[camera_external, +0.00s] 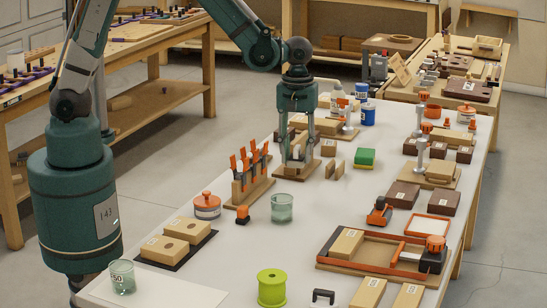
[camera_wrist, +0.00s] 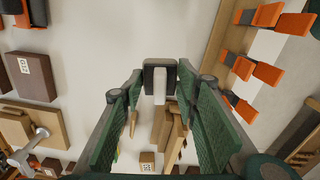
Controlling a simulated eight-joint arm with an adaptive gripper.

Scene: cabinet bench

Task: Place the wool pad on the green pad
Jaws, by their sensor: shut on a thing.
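The green pad (camera_external: 365,157) is a small green block with a yellowish lower edge, lying on the white table right of my gripper in the external view. My gripper (camera_external: 297,158) points down over the middle of the table, left of the green pad and apart from it. In the wrist view my gripper (camera_wrist: 160,80) is shut on a small dark grey and white piece (camera_wrist: 160,87), which I take to be the wool pad. In the external view the fingers and nearby wooden items make the held piece hard to make out.
A wooden rack with orange-handled tools (camera_external: 250,178) stands close left of my gripper. A glass (camera_external: 282,208) is in front. A clamp on a wooden base (camera_external: 421,165) stands right of the green pad.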

